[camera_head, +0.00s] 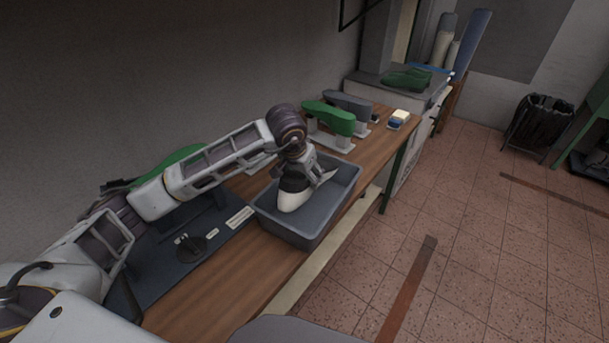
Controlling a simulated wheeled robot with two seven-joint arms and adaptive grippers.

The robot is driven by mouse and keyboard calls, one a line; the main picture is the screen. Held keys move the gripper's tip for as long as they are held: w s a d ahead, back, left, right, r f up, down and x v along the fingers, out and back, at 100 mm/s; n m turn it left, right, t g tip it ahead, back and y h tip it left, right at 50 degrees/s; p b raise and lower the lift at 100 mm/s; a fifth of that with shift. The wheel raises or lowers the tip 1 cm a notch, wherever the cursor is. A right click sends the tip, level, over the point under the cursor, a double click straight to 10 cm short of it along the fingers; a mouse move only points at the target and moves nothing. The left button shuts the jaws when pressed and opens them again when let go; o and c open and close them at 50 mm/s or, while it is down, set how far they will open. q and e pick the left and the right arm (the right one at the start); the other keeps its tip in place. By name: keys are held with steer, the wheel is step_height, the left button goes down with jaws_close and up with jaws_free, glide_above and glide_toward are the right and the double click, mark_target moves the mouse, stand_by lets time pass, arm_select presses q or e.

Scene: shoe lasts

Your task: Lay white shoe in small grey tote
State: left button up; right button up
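The small grey tote (323,221) stands on the wooden workbench, open at the top. A white rounded form (292,201), which looks like the white shoe, is low inside the tote. My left arm reaches in from the left, and its wrist bends down over the tote. My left gripper (299,184) is inside the tote's outline, right at the white shoe. Its fingers are hidden or too small to make out, so I cannot tell whether it grips the shoe. My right gripper is out of view.
Green shoe lasts on stands (330,117) and a grey one (348,103) are behind the tote. A small white-and-blue box (399,118) sits near the bench's far end. A dark mat (185,262) lies left of the tote. The tiled floor at right is mostly clear.

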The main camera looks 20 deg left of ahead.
arm_select(q)
steer(key=shift+r, duration=0.1)
stand_by(0.3)
steer(key=o, duration=1.4)
steer(key=shift+c, duration=0.2)
steer(key=v, duration=1.1)
steer(key=shift+s, duration=0.1)
steer(key=shift+s+r, duration=0.15)
steer(key=shift+r, duration=0.25)
